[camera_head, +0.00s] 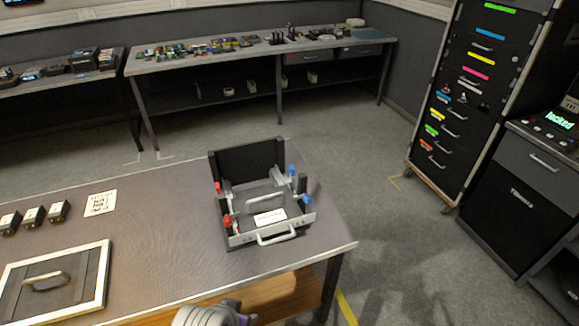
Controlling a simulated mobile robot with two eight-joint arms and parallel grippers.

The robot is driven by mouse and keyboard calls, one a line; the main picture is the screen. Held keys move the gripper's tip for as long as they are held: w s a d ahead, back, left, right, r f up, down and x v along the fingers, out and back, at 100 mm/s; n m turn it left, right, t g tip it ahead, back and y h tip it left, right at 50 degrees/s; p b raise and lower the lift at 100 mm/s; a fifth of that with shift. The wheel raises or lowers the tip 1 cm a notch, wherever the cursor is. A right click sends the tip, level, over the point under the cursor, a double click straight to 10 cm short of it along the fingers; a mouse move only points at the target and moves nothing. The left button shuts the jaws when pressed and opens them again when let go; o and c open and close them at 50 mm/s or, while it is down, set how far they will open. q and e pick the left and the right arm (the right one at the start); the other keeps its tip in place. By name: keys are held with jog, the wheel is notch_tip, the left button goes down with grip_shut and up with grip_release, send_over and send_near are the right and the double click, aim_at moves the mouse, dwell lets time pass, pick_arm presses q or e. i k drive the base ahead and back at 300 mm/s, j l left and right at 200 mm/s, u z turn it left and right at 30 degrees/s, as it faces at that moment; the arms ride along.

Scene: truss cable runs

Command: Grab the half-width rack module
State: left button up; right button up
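The half-width rack module (263,243) appears to be the open, dark, box-like unit near the right end of the near table (160,240). It has a tall black back panel, a silver front panel with a pull handle, and a white label inside. A second silver handle shows inside it. Red knobs sit on its left side and blue knobs on its right. I cannot tell whether the inner part is separate. A rounded grey part of my own arm shows at the bottom edge, short of the table. No gripper fingers are visible.
A framed panel with a handle (92,293), several small black blocks (33,217) and a printed marker card (101,203) lie on the table's left. A tall drawer rack (468,95) and dark cabinet (522,205) stand at right. Cluttered benches (255,55) line the back; floor between is clear.

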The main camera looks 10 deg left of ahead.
aim_at(269, 212)
jog(key=i+l+u, duration=0.1)
jog(key=u, duration=0.3)
jog(key=i+l+u, duration=0.15)
jog(key=u, duration=0.2)
jog(key=i+l+u, duration=0.1)
jog(key=l+u, duration=0.15)
jog(key=u, duration=0.15)
